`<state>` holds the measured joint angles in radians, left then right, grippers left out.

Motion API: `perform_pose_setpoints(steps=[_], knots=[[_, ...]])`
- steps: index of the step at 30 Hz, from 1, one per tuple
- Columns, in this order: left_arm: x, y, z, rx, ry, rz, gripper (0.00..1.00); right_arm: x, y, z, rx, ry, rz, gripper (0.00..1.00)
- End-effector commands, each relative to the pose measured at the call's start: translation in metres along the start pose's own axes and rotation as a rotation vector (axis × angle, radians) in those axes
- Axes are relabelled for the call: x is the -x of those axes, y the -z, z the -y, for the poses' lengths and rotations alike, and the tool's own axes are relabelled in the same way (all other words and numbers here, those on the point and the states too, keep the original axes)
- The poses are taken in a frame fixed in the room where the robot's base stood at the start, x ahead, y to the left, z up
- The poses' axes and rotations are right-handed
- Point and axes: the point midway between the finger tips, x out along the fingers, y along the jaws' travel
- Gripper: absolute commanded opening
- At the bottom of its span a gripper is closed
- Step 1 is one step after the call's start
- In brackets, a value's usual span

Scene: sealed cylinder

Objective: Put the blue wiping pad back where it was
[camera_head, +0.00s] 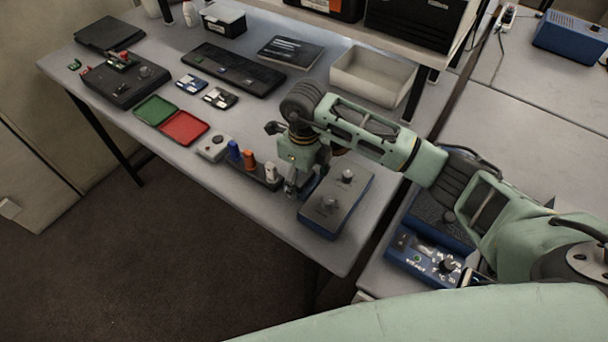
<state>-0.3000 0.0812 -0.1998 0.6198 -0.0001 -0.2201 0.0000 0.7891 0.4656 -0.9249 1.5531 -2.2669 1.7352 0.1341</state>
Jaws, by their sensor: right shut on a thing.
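My right gripper (291,188) points down at the front edge of the table, at the right end of a small dark rack (262,181). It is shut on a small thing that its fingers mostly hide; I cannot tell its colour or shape. The rack holds a blue piece (233,150), an orange piece (249,159) and a whitish piece (271,172), all upright. I cannot clearly make out a blue wiping pad. My left gripper is not in view.
A blue-sided dark box with knobs (335,205) stands close right of the gripper. A grey device (213,147), a red tray (184,128) and a green tray (155,110) lie left. A beige bin (372,78) stands behind my arm. The table's front-right corner is bare.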

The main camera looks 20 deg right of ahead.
Motion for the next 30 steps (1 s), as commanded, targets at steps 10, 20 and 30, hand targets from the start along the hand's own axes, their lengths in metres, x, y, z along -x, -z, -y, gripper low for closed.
perform_pose_setpoints(steps=[10, 20, 30], knots=[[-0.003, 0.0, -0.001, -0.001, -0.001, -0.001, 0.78, -0.003, 0.0, 0.0, 0.0, 0.0, 0.0, 0.84], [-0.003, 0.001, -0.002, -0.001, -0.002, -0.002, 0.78, -0.002, 0.0, 0.0, 0.0, 0.0, 0.0, 0.89], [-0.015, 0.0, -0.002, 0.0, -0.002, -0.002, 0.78, 0.03, -0.002, 0.001, 0.001, 0.003, 0.006, 0.89]])
